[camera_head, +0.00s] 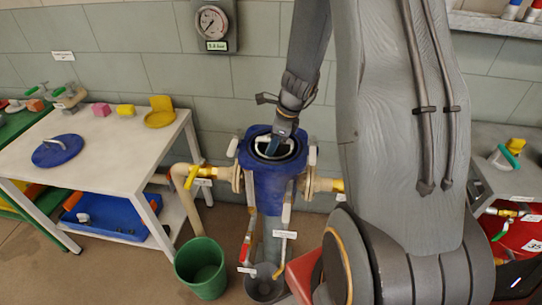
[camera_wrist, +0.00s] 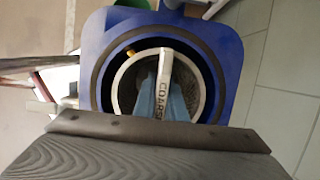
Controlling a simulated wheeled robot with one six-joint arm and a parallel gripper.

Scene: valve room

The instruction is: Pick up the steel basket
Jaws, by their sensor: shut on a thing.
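The steel basket (camera_wrist: 123,90) sits inside the open round mouth of the blue housing (camera_wrist: 225,45). Its pale rim and mesh inside show in the wrist view. A flat pale handle (camera_wrist: 165,62) spans it, with lettering that reads "COARS" before it is cut off. My gripper (camera_wrist: 163,95) reaches down into the mouth with its blue-grey fingers around the handle, shut on it. In the head view my gripper (camera_head: 273,146) points down into the blue housing (camera_head: 266,185), and the basket's rim (camera_head: 259,145) shows around it. The basket's lower part is hidden.
A green bucket (camera_head: 201,268) stands on the floor left of the housing. A white table (camera_head: 120,160) at left carries a blue lid (camera_head: 57,151) and coloured blocks. Yellow-handled valves (camera_head: 192,176) flank the housing. A pressure gauge (camera_head: 212,22) hangs on the wall behind.

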